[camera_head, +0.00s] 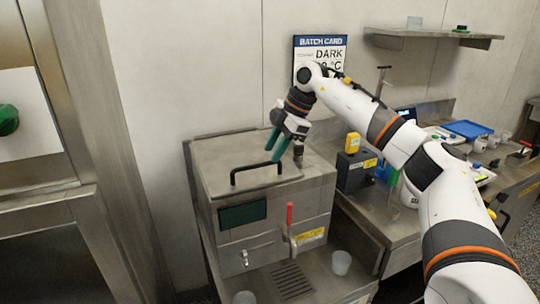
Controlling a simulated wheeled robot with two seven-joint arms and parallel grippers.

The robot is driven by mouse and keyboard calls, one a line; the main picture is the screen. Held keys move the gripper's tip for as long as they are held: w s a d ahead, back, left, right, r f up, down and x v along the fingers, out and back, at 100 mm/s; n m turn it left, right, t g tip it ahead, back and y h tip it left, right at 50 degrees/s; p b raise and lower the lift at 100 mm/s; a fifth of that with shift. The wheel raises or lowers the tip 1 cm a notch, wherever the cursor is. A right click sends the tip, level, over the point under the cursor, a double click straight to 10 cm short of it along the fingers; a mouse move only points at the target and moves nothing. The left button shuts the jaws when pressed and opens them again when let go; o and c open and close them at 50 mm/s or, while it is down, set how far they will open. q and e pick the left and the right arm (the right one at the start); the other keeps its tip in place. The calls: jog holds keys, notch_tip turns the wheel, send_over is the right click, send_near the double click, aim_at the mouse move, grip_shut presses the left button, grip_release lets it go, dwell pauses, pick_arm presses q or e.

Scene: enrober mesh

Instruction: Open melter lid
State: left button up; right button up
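The melter (228,243) is a steel box with a dark display panel on its front. Its lid (225,158) lies flat and shut on top. A black bar handle (256,166) stands up near the lid's front edge. My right gripper (272,155) has two teal fingers with a gap between them. It points down above the lid, at the handle's right end, and looks empty. Whether a finger touches the handle or lid cannot be told. My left gripper is not in view.
A red-handled lever (290,215) rises at the melter's front. Clear cups (341,262) stand below it. A dark box with a yellow item (353,143) stands right of the melter. The bench beyond holds a blue tray (467,129). A batch card (306,42) hangs on the wall.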

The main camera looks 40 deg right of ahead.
jog(key=shift+x, duration=1.35)
jog(key=shift+d, duration=0.1)
jog(key=shift+c, duration=0.5)
grip_shut()
